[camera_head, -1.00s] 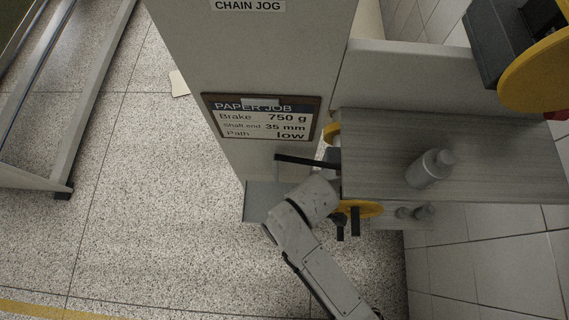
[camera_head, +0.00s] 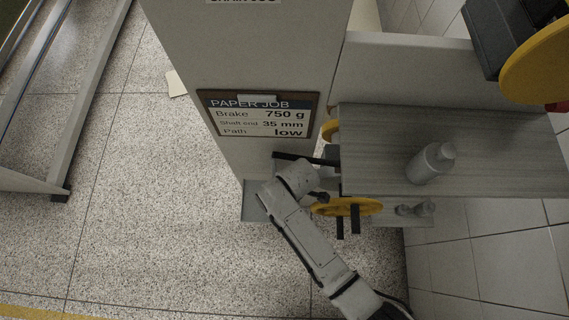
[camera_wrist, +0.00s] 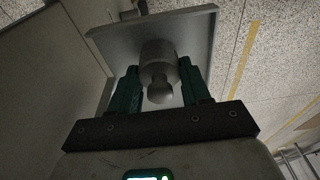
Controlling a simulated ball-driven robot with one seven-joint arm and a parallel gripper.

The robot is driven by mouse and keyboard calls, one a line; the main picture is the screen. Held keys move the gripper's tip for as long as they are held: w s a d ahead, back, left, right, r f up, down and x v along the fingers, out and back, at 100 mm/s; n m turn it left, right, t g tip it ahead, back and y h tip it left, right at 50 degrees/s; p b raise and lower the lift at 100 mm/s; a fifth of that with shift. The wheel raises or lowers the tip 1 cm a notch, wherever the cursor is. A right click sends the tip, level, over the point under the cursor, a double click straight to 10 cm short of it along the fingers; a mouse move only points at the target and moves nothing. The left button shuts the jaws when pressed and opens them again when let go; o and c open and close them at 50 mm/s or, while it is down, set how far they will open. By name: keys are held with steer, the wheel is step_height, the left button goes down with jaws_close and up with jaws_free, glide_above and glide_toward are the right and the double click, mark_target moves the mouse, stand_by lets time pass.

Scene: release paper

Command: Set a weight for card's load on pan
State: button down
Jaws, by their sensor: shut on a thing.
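The card (camera_head: 260,116) on the grey cabinet front reads Brake 750 g, Shaft end 35 mm, Path low. In the wrist view my gripper (camera_wrist: 160,84) has its two green fingers on either side of a grey knobbed weight (camera_wrist: 158,56) and is shut on it. The pan (camera_wrist: 112,42), a grey plate with a raised rim, lies beyond the weight. I cannot tell whether the weight touches it. In the head view the pan (camera_head: 254,204) shows at the cabinet's foot, partly behind my arm. My gripper and the held weight are hidden there.
A larger grey weight (camera_head: 431,163) lies on the grey shelf (camera_head: 490,150). Smaller weights (camera_head: 415,209) sit on a lower ledge. Yellow wheels (camera_head: 346,207) and dark bars are close to my arm. Open speckled floor (camera_head: 150,200) is to the left.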

steer(key=c, duration=0.5)
jaws_free()
step_height(320, 180, up, 12)
steer(key=d+p, duration=0.1)
steer(key=d, duration=0.1)
steer(key=shift+a, duration=0.1)
